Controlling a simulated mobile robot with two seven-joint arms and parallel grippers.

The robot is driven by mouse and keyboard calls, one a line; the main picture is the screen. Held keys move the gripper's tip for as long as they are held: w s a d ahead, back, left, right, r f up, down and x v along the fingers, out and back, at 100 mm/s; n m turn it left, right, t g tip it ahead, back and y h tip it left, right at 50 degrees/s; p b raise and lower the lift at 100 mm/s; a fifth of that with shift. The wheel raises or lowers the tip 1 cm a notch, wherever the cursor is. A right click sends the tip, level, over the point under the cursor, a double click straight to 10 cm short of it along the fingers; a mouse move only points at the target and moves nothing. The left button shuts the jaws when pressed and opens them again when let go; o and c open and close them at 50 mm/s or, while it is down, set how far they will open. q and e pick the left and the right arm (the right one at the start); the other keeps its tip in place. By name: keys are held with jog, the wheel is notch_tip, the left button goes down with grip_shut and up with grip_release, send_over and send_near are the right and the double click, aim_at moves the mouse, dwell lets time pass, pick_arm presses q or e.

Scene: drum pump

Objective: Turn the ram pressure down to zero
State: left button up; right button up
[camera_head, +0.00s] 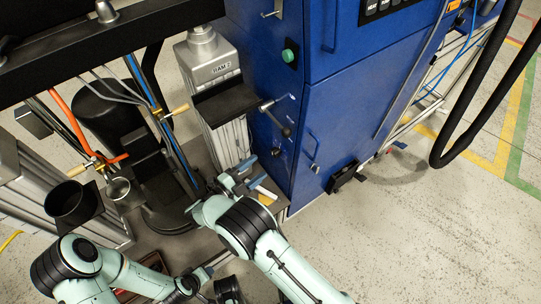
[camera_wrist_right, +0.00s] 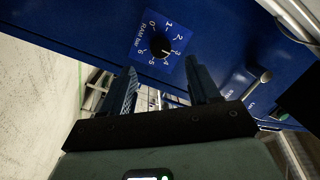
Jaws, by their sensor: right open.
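The ram pressure knob (camera_wrist_right: 160,47) is a round black dial on a blue plate (camera_wrist_right: 143,24) marked "RAM bar", numbered from 0 upward. Its light pointer mark seems to face right, near 3. My right gripper (camera_wrist_right: 162,84) is open, its two dark fingers reaching towards the knob with a gap; nothing shows between them. In the head view my right gripper (camera_head: 245,178) is low beside the blue cabinet (camera_head: 320,135). I cannot make out the dial's numbers there. My left arm lies at the bottom left; its fingers cannot be made out.
A lever with a dark grip (camera_head: 284,130) sticks out from the cabinet's side. Hoses and a dark round container (camera_head: 73,203) are at the left. Open floor (camera_head: 420,240) lies to the right.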

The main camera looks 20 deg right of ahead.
aim_at(273, 155)
jog(key=x, duration=0.7)
jog(key=shift+w+d+b, duration=0.1)
jog(key=shift+d+b, duration=0.05)
jog(key=shift+b, duration=0.15)
jog(key=c, duration=1)
